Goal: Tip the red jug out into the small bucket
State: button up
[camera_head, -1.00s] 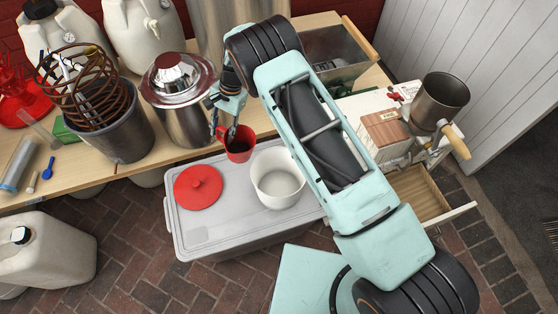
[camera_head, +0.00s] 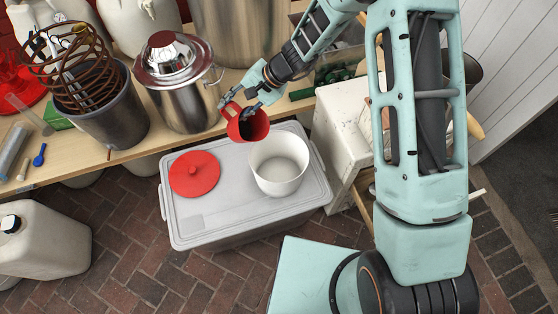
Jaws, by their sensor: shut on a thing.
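The red jug (camera_head: 236,128) is in my gripper (camera_head: 250,101), which is shut on it. The jug is tilted, its dark open mouth facing right and toward the camera. It is held just above and to the left of the small white bucket (camera_head: 268,184). The bucket stands upright on the grey lidded box and its inside looks empty. No stream from the jug shows. The exact grip on the jug is partly hidden by the fingers.
A red lid (camera_head: 194,174) lies left of the bucket on the grey box (camera_head: 215,219). A steel pot (camera_head: 185,103) and a dark bucket with a copper coil (camera_head: 116,126) stand on the wooden bench (camera_head: 85,160) behind. A white cabinet (camera_head: 338,132) stands right of the box.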

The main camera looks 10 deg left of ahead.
jog(key=shift+s+d+f+t+y+b, duration=0.2)
jog(key=shift+d+y+b, duration=0.45)
jog(key=shift+b, duration=1.25)
jog(key=shift+s+d+f+t+y+b, duration=0.15)
jog(key=shift+d+y+b, duration=0.45)
jog(key=shift+b, duration=1.3)
jog(key=d+y+b, duration=0.1)
jog(key=b, duration=0.1)
jog(key=y+b, duration=0.1)
jog(key=b, duration=0.2)
jog(key=d+n+y+b, duration=0.1)
jog(key=b, duration=0.2)
jog(key=shift+s+d+r+t, duration=0.25)
jog(key=shift+s+d+r, duration=0.05)
jog(key=shift+s, duration=0.1)
jog(key=shift+s+d+r+n+y+b, duration=0.15)
jog(key=shift+s+d+r+y+b, duration=0.15)
jog(key=shift+d+y+b, duration=0.3)
jog(key=shift+s+d+r+n+y+b, duration=0.15)
jog(key=shift+d+r+y+b, duration=0.25)
jog(key=shift+d+b, duration=0.35)
jog(key=shift+s+d+r+n+y+b, duration=0.1)
jog(key=shift+s+d+r+y+b, duration=0.15)
jog(key=shift+d+r+y+b, duration=0.3)
jog(key=shift+d+f, duration=0.2)
